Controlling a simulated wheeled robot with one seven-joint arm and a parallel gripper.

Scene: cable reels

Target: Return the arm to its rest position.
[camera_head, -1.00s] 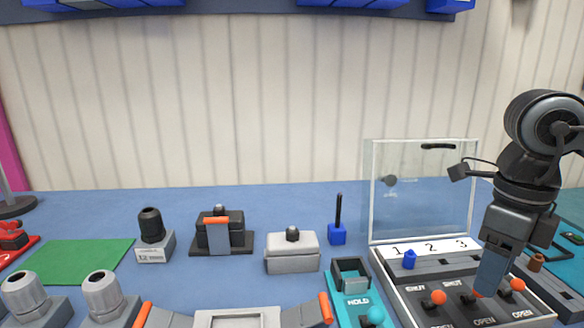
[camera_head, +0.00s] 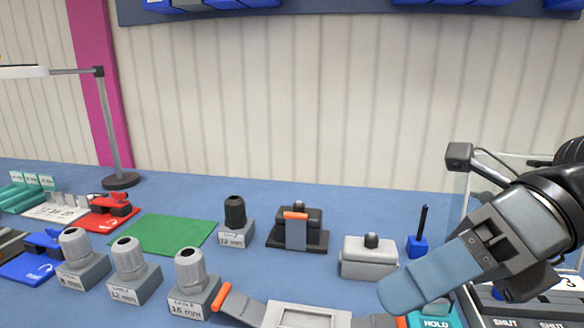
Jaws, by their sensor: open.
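My gripper (camera_head: 400,298) is at the lower right of the head view, on the end of my arm that comes in from the right edge. A broad blue-grey finger points left and down, in front of the teal HOLD fixture (camera_head: 436,322). I see nothing held in it. The second finger is not clearly visible. My gripper and arm hide much of the switch box (camera_head: 530,305) and its clear raised lid (camera_head: 458,195).
A blue block with a black rod (camera_head: 418,246), a grey lidded box (camera_head: 368,262) and a black clamp with an orange bar (camera_head: 297,235) stand left of my gripper. Grey gland holders (camera_head: 190,285) stand near the front. A green mat (camera_head: 160,234) is bare. A lamp (camera_head: 110,130) stands at left.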

